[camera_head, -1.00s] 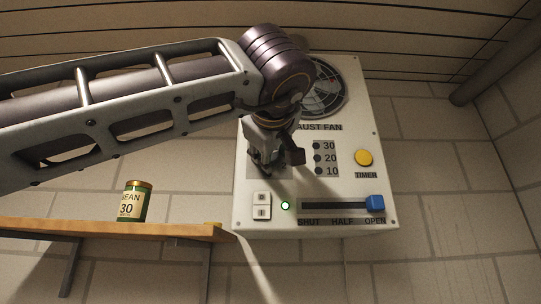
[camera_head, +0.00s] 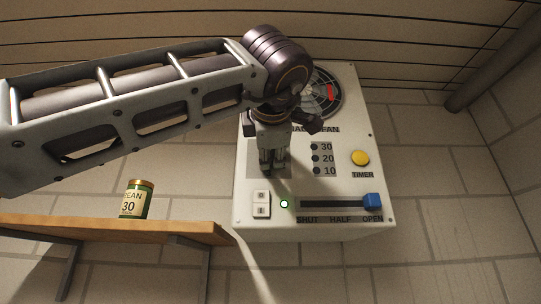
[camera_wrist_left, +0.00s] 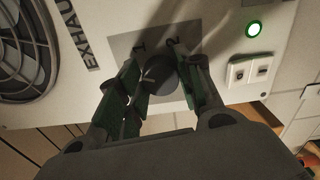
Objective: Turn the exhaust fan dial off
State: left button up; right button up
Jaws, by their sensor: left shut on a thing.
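The exhaust fan dial (camera_wrist_left: 162,76) is a dark round knob on a grey plate, seen in the left wrist view. A pale mark shows on its left side, and numerals that look like 1 and 2 are printed above it. My left gripper (camera_wrist_left: 158,82) has a finger on each side of the dial and is shut on it. In the head view my left gripper (camera_head: 272,162) covers the dial on the left of the white control panel (camera_head: 335,182). The fan (camera_head: 322,94) is partly behind my left wrist, with a red patch showing on it. My right gripper is out of view.
Close by on the panel are a two-part switch (camera_head: 261,204), a lit green lamp (camera_head: 285,204), a yellow timer button (camera_head: 360,158) and a blue slider (camera_head: 372,200) at OPEN. A wooden shelf (camera_head: 120,229) with a bean can (camera_head: 134,203) stands at lower left.

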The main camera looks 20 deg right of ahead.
pick_arm(q)
jog(key=shift+f+n, duration=0.15)
jog(key=shift+n, duration=0.75)
jog(key=shift+n+b, duration=0.45)
jog(key=shift+n, duration=0.95)
jog(key=o, duration=1)
jog(key=shift+o, duration=0.2)
jog(key=v, duration=1.2)
jog(key=shift+r, duration=0.2)
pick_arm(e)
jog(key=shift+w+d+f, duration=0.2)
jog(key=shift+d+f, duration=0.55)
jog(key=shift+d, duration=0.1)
